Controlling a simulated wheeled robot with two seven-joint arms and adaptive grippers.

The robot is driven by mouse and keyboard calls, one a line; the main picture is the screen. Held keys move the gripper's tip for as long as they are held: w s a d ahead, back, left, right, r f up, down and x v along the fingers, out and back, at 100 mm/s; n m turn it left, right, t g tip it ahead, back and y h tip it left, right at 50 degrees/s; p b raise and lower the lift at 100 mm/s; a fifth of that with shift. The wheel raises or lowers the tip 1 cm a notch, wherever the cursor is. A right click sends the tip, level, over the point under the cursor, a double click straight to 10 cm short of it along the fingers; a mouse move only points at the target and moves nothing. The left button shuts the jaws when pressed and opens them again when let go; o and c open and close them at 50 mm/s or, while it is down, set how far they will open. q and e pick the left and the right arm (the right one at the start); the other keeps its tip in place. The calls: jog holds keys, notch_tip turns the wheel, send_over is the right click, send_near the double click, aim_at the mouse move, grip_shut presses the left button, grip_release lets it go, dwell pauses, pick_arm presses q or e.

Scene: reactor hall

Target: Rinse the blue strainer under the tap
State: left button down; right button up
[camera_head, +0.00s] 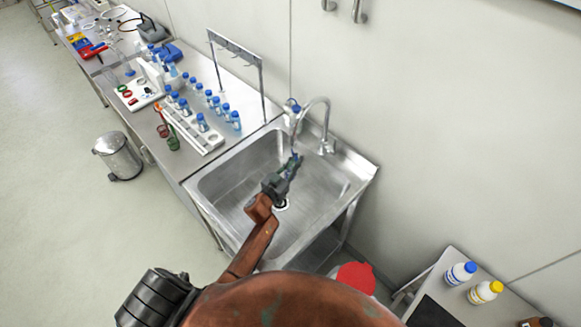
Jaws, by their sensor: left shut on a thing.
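My left gripper (293,163) reaches over the steel sink (232,167) from the near side. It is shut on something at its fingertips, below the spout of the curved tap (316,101). Only a small dark bluish bit shows there; the blue strainer cannot be made out clearly, being tiny and mostly hidden by the fingers. The tap's neck rises from the sink's back right edge and bends down towards the gripper. I cannot tell whether water is running. My right gripper is not in view.
A bin (118,156) stands on the floor. The basin around the gripper is largely clear.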

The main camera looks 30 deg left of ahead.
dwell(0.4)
pick_arm(q)
jog(key=shift+s+a, duration=0.15)
jog(key=shift+a, duration=0.4)
jog(key=shift+d, duration=0.2)
jog(key=shift+d+p, duration=0.3)
jog(key=shift+d, duration=0.15)
jog(key=s+d+p, duration=0.2)
jog(key=s+p, duration=0.1)
jog(key=s, duration=0.4)
jog(key=shift+s, duration=0.25)
dwell(0.4)
